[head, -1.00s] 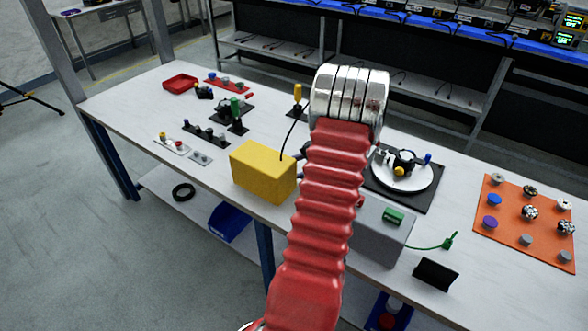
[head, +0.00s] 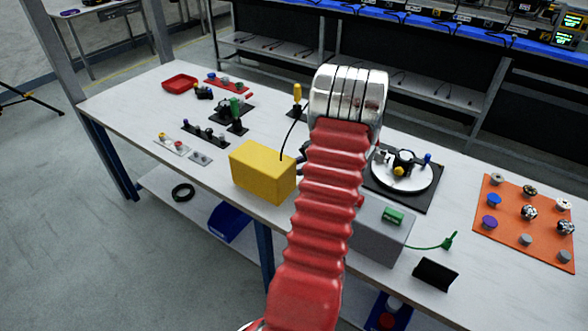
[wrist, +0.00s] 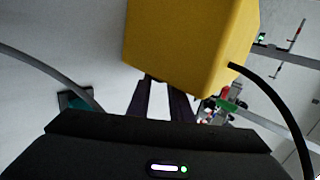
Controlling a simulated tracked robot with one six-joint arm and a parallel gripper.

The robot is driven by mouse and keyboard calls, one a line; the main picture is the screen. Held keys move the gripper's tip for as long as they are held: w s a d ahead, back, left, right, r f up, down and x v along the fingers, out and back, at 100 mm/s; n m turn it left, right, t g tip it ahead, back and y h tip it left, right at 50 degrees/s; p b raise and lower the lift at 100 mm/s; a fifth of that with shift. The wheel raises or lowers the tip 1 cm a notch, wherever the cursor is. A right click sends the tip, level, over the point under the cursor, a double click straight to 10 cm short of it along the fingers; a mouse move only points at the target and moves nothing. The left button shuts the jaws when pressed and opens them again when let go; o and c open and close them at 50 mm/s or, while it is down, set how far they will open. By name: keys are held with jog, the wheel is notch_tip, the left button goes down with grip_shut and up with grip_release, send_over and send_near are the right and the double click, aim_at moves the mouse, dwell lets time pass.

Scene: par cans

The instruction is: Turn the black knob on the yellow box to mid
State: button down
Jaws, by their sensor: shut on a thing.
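The yellow box (head: 264,171) stands near the table's front edge in the head view, left of my red arm. A black cable rises from its top. In the wrist view the yellow box (wrist: 190,45) fills the upper middle, with a black cable at its right. My gripper (wrist: 163,82) shows there as two dark fingers reaching up to the box's lower edge. The fingers are close together, and their tips are partly hidden at the box. The black knob is not visible in either view; the box hides what the fingers hold. In the head view my arm hides the gripper.
A grey box (head: 378,238) with a green part stands right of my arm. A round white plate (head: 415,187) on a black base and an orange board (head: 520,235) with several knobs lie farther right. Small switch panels (head: 205,133) lie left of the yellow box.

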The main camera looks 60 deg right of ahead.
jog(key=shift+g, duration=0.6)
jog(key=shift+w+r+g+y, duration=0.15)
jog(key=shift+w+g, duration=0.15)
jog(key=shift+g, duration=0.75)
jog(key=shift+w+r+g+y, duration=0.15)
jog(key=shift+w+g, duration=0.1)
jog(key=shift+g, duration=0.8)
jog(key=g, duration=0.3)
jog(key=shift+w+y, duration=0.3)
jog(key=shift+w, duration=0.1)
jog(key=shift+w+g+y, duration=0.15)
jog(key=shift+g, duration=0.7)
jog(key=shift+w+g+y, duration=0.15)
jog(key=shift+g, duration=0.7)
jog(key=c, duration=1.9)
grip_release()
jog(key=shift+c, duration=0.2)
jog(key=o, duration=0.4)
jog(key=shift+w+d, duration=0.1)
jog(key=shift+c, duration=0.2)
